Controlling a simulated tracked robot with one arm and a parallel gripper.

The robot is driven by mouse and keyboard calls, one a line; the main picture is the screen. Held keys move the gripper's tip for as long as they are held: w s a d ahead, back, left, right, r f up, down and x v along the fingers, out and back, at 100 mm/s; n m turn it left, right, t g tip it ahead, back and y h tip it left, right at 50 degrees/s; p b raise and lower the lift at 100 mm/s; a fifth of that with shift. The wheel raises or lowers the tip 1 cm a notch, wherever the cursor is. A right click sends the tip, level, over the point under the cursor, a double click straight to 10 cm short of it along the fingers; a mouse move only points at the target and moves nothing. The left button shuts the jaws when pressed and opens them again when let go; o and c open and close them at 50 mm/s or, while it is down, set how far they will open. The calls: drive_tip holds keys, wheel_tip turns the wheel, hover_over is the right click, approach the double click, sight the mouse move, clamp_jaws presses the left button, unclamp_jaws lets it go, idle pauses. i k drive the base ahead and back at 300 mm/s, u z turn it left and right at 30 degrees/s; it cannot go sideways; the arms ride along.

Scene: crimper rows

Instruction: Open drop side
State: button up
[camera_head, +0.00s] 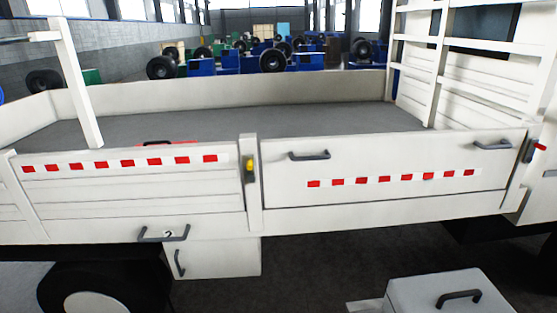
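A white truck bed fills the view, with two side panels facing me. The right drop side (385,200) is upright and shut, with a red and white strip and two dark handles, one at its upper left (309,155) and one at its upper right (493,145). The left drop side (130,200) is also upright, with its own red and white strip. A post (250,190) with a yellow latch part (250,165) stands between them. A dark latch with a red tip (535,148) sits at the right end. My gripper is not in view.
A white box with a handle (440,294) stands in front at the lower right. A white locker (215,258) hangs below the bed, near a dark wheel (105,287). A red object (167,143) lies on the grey bed floor. Blue machines with tyres stand in the hall behind.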

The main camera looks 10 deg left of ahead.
sight(298, 172)
drive_tip(key=u, duration=0.1)
drive_tip(key=i, duration=1)
drive_tip(key=z, duration=0.1)
